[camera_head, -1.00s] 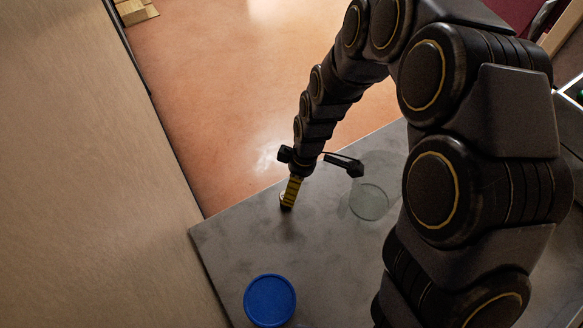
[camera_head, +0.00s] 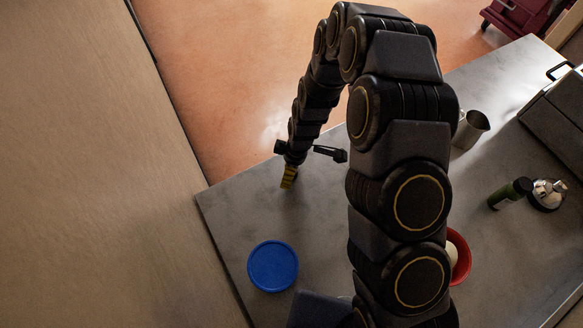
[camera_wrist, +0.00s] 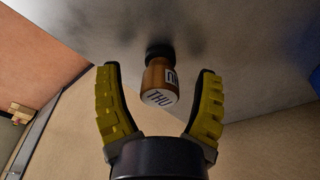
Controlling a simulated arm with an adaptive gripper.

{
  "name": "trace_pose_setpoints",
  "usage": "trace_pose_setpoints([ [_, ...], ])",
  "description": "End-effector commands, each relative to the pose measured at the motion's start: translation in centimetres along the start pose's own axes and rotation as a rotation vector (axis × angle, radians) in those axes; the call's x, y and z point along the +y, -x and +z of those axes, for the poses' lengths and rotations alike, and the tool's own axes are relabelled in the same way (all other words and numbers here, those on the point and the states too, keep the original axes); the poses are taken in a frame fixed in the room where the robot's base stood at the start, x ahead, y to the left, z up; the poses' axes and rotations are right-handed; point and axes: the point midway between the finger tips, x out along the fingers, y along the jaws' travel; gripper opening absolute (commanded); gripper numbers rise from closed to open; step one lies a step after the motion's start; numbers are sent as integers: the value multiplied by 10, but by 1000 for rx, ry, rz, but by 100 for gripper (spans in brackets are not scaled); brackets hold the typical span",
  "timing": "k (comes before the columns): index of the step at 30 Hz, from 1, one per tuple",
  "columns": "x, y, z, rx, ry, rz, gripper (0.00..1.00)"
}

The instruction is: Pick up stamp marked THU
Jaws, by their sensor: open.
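The stamp marked THU (camera_wrist: 160,84) shows in the wrist view. It has a brown wooden body, a dark base against the grey table and a pale end with the letters THU facing the camera. My gripper (camera_wrist: 160,88) is open, with its yellow-padded fingers to the left and right of the stamp. Gaps show between the stamp and both fingers. In the head view my gripper (camera_head: 288,180) points down over the grey table (camera_head: 235,215) near its far left edge. The stamp is hidden or too small to make out there.
A blue round lid or dish (camera_head: 273,266) lies nearer on the table. To the right are a red bowl (camera_head: 461,258) with something pale in it, partly behind my arm, a metal cup (camera_head: 470,129), a dark bottle (camera_head: 510,193) and a shiny metal item (camera_head: 547,194).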

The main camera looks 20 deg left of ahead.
Motion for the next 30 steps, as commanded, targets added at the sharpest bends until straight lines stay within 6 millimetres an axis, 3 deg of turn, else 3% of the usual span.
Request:
trace_pose_setpoints([
  [6, 0, -2, 0, 0, 0, 0, 67],
  [7, 0, -2, 0, 0, 0, 0, 63],
  [11, 0, -2, 0, 0, -1, 0, 8],
  [12, 0, -2, 0, 0, -1, 0, 0],
  [23, 0, -1, 0, 1, -1, 0, 0],
  [30, 1, 16, -3, 2, -1, 2, 0],
])
